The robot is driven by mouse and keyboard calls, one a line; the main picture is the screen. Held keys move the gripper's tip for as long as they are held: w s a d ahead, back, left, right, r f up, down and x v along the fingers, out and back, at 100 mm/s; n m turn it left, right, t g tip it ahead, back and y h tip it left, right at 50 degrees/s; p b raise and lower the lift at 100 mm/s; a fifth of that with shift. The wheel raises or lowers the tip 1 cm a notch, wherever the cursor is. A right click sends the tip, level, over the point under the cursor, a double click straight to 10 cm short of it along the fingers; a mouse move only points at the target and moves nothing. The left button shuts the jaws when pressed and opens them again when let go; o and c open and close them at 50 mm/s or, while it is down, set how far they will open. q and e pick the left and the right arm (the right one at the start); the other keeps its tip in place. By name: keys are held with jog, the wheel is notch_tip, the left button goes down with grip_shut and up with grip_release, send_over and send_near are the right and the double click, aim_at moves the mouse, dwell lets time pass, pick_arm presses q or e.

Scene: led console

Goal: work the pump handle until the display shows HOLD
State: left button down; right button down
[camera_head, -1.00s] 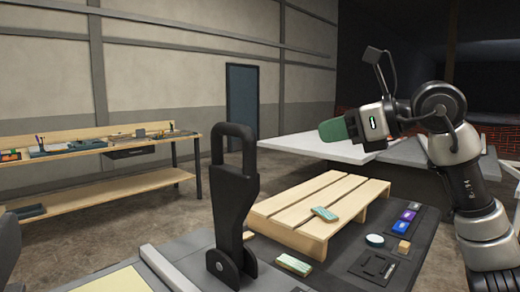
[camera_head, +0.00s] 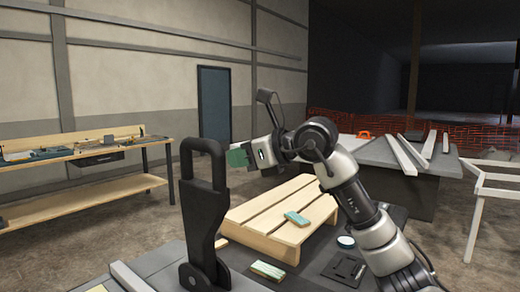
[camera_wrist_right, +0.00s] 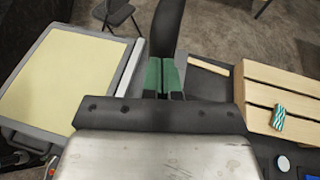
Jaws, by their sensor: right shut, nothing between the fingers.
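The pump handle (camera_head: 207,215) is a black upright lever with a looped top, standing in the head view's lower left. In the right wrist view a black upright part, apparently the handle (camera_wrist_right: 168,25), shows just beyond my fingertips. My right gripper (camera_head: 237,157) has green fingers, shut and empty. In the head view it is just right of the loop; I cannot tell whether it touches. The fingers (camera_wrist_right: 162,68) are side by side in the wrist view. My left gripper is not in view. No display shows in either view.
A wooden pallet (camera_head: 265,222) with a green-striped block (camera_head: 297,219) lies right of the handle. Another striped block (camera_head: 267,271) lies in front. A grey case with a pale yellow top (camera_wrist_right: 62,75) lies left in the wrist view. A wooden workbench (camera_head: 75,197) stands far left.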

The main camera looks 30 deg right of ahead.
jog(key=shift+w+a, duration=0.3)
jog(key=shift+w, duration=0.2)
jog(key=shift+r, duration=0.1)
jog(key=shift+w+r+p, duration=0.1)
jog(key=shift+w+p, duration=0.05)
jog(key=shift+p, duration=0.3)
jog(key=w+a+r+g+p, duration=0.1)
jog(key=w+p, duration=0.1)
jog(key=p, duration=0.2)
jog(key=w+a+r+g+h+p, duration=0.1)
jog(key=w+p, duration=0.2)
jog(key=p, duration=0.1)
jog(key=w+a+r+p, duration=0.1)
jog(key=w+p, duration=0.2)
jog(key=p, duration=0.1)
jog(key=shift+w+m+g, duration=0.2)
jog(key=shift+m+g, duration=0.1)
jog(key=shift+g, duration=0.1)
jog(key=w+a+f+p, duration=0.2)
jog(key=w+p, duration=0.4)
jog(key=w, duration=0.3)
jog(key=shift+a+g+h, duration=0.3)
jog(key=shift+a+h, duration=0.1)
jog(key=shift+a, duration=0.15)
